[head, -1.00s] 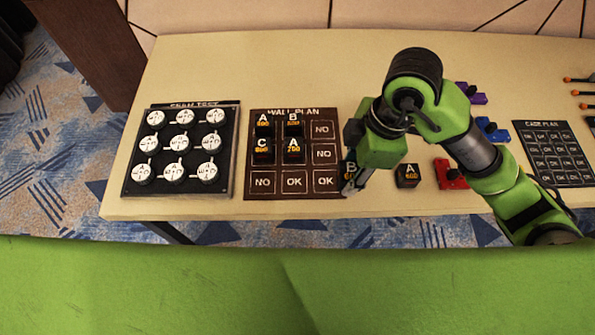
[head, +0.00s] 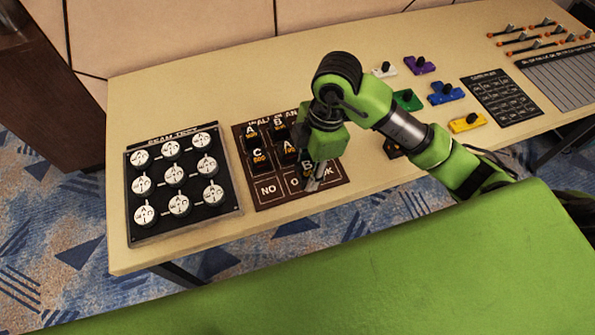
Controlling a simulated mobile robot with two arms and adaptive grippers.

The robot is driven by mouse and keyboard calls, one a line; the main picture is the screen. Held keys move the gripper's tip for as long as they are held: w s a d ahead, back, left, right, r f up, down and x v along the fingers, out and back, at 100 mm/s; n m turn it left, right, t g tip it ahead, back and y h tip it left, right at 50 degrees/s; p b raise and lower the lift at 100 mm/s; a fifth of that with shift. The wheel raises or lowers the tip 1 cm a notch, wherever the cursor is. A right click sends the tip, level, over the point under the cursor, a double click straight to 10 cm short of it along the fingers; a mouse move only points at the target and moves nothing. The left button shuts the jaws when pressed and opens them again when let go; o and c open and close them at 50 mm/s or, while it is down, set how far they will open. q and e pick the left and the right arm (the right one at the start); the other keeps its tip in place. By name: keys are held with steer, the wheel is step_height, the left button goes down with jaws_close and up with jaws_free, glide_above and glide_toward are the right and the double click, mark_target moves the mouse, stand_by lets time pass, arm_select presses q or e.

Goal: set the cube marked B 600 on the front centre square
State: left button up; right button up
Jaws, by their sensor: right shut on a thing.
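The dark wall plan mat (head: 262,203) lies near the table's front edge. My right gripper (head: 312,183) points down over its front row, shut on a dark cube marked B (head: 308,168); its number is too small to read. The front centre square (head: 293,185), marked OK, is partly covered by the gripper and cube. I cannot tell whether the cube touches the mat. Cubes marked A (head: 251,138), B (head: 279,128), C (head: 259,160) and A (head: 288,151) stand on the back and middle rows. The right side of the mat is mostly hidden. My left gripper is not in view.
A black board (head: 235,207) with several white round pieces lies left of the mat. Another dark cube (head: 392,150) is partly hidden by my right arm. Green (head: 407,100), blue (head: 446,93) and yellow (head: 467,122) pieces lie to the right, near the cable plan (head: 502,96).

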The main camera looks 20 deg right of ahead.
glide_above(296, 181)
steer(key=s, duration=0.1)
steer(key=f, duration=0.4)
steer(key=shift+s+d+f, duration=0.15)
steer(key=shift+d, duration=0.2)
steer(key=shift+w+f, duration=0.45)
steer(key=shift+f, duration=0.05)
step_height(296, 181, down, 3)
steer(key=shift+w+p, duration=0.15)
steer(key=shift+p, duration=0.45)
steer(key=shift+f, duration=0.25)
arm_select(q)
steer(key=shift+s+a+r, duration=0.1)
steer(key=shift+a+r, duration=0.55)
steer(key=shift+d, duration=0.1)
arm_select(e)
steer(key=shift+f, duration=0.1)
steer(key=shift+f, duration=0.1)
steer(key=o, duration=1.1)
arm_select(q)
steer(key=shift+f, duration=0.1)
arm_select(e)
steer(key=shift+o, duration=0.2)
